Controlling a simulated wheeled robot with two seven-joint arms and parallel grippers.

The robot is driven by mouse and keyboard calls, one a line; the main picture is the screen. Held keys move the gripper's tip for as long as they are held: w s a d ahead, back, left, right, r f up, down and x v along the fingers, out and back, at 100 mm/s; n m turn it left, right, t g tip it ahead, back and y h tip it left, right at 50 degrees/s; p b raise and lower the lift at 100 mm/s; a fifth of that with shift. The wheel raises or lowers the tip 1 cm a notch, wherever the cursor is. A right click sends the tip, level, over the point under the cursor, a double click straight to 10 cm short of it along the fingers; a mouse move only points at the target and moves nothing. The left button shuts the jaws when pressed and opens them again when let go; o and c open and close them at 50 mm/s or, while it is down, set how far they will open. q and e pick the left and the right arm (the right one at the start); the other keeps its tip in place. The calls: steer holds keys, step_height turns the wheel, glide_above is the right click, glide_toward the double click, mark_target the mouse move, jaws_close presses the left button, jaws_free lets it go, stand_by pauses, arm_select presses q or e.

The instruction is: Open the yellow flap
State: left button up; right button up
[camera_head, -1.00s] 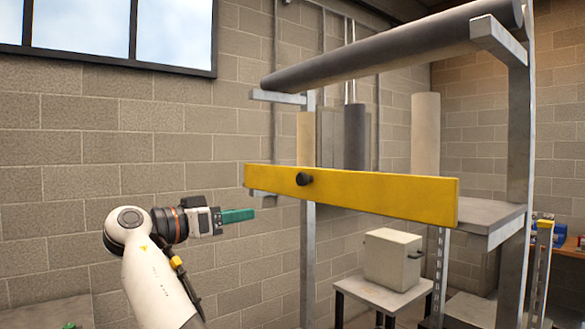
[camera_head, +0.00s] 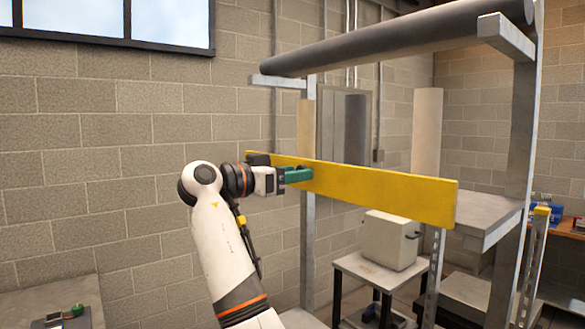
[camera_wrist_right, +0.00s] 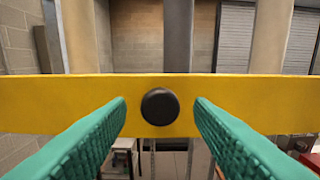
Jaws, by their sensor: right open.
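The yellow flap (camera_head: 385,189) is a long yellow bar across the front of a metal rack. In the right wrist view the flap (camera_wrist_right: 230,92) spans the whole width, with a round black knob (camera_wrist_right: 160,106) on it. My right gripper (camera_head: 306,174) has green fingers and is at the knob's place in the head view, hiding most of the knob. In the right wrist view the open right gripper (camera_wrist_right: 160,110) has one finger on each side of the knob, with gaps between. Whether the fingertips reach past the knob is unclear. My left gripper is not in view.
The rack has a dark roller (camera_head: 390,45) on top and a grey shelf (camera_head: 480,212) at the right. A beige box (camera_head: 391,240) stands on a small table (camera_head: 380,275) below the flap. A block wall (camera_head: 90,140) is behind.

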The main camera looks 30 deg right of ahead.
steer(key=shift+d, duration=0.2)
steer(key=shift+c, duration=0.5)
jaws_close()
